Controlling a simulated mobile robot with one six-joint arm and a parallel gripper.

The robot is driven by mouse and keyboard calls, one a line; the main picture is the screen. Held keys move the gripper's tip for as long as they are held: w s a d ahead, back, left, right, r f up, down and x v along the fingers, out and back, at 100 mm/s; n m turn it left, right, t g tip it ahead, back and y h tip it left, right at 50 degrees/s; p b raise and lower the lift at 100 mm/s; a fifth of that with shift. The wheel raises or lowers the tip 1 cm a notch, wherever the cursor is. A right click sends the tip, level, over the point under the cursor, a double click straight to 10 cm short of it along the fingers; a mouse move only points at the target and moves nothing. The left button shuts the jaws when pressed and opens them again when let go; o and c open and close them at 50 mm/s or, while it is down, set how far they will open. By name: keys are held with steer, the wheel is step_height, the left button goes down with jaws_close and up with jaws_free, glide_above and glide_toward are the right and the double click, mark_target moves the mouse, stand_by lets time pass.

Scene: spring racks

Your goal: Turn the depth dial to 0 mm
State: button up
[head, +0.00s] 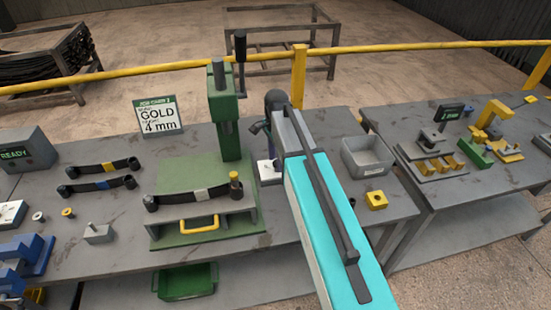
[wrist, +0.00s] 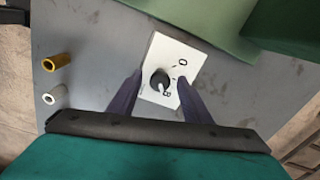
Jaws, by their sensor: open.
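The depth dial is a dark round knob (wrist: 160,80) on a white plate (wrist: 178,57), seen in the wrist view. A 0 is printed toward the plate's upper right and an 8 toward its lower edge. A pale pointer mark on the knob appears to face the 8. My gripper (wrist: 160,77) is open, with one dark finger on each side of the knob; I cannot tell whether either finger touches it. In the head view the white plate (head: 267,170) shows beside the green press, and my arm hides the knob.
The green press (head: 224,110) stands just left of my gripper, with a spring bar on its base. A job card (head: 158,115) reads GOLD, 4 mm. A yellow rail runs behind.

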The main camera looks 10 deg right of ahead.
steer(key=shift+c, duration=0.3)
steer(key=c, duration=1)
steer(key=shift+n, duration=0.3)
steer(key=n+b, duration=0.1)
steer(key=n, duration=0.3)
steer(key=n+b, duration=0.1)
steer(key=n, duration=0.4)
steer(key=shift+s+d, duration=0.1)
steer(key=n, duration=0.5)
steer(key=shift+b, duration=0.3)
steer(key=shift+d+n, duration=0.1)
steer(key=shift+n, duration=2.6)
